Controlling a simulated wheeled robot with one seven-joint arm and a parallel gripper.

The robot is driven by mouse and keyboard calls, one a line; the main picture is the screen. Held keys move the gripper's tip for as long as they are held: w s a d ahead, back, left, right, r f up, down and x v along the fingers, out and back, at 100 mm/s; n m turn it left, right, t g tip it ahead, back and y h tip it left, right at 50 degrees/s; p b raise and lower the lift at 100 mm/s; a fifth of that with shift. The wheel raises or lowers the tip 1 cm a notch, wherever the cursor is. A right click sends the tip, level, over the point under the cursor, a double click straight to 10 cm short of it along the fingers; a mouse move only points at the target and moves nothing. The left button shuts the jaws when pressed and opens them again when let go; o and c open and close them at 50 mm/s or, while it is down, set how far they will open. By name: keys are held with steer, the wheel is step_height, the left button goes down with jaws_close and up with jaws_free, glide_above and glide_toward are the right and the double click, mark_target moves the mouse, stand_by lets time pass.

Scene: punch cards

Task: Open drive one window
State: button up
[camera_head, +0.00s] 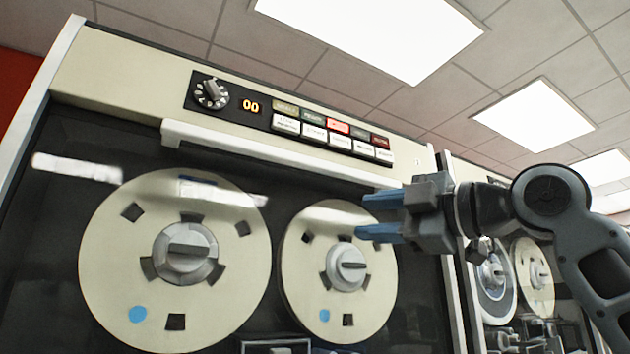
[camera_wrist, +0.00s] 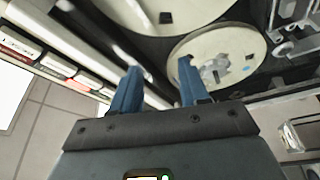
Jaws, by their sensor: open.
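The tape drive's dark glass window (camera_head: 60,240) covers two cream reels, a larger left reel (camera_head: 110,270) and a smaller right reel (camera_head: 300,280). A white horizontal bar handle (camera_head: 260,150) runs along the window's top edge, under the control panel. My gripper (camera_head: 370,217) has blue fingers, open and empty, in front of the right reel and just below the bar's right end. In the wrist view the two fingers (camera_wrist: 158,80) are apart, with the pale bar (camera_wrist: 130,65) by the left finger and the right reel (camera_wrist: 225,50) beyond. Whether a finger touches the bar cannot be told.
A control panel (camera_head: 265,120) with a knob (camera_head: 211,94), a lit "00" display (camera_head: 251,107) and several buttons sits above the window. A second tape drive (camera_head: 520,270) stands at right. Ceiling lights (camera_head: 370,35) are overhead.

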mark_target(308, 161)
steer(key=s+a+r+n+g, duration=0.25)
steer(key=s+r+n, duration=0.2)
steer(key=r, duration=0.45)
steer(key=shift+t+h, duration=0.25)
steer(key=shift+h, duration=0.05)
steer(key=shift+s+p+x, duration=0.15)
steer(key=shift+p+x, duration=0.3)
steer(key=shift+x, duration=1.4)
steer(key=shift+s+p+x, duration=0.1)
steer(key=shift+p+x, duration=0.3)
steer(key=shift+x, duration=1.45)
steer(key=shift+a+r, duration=0.2)
steer(key=shift+c, duration=0.3)
jaws_close()
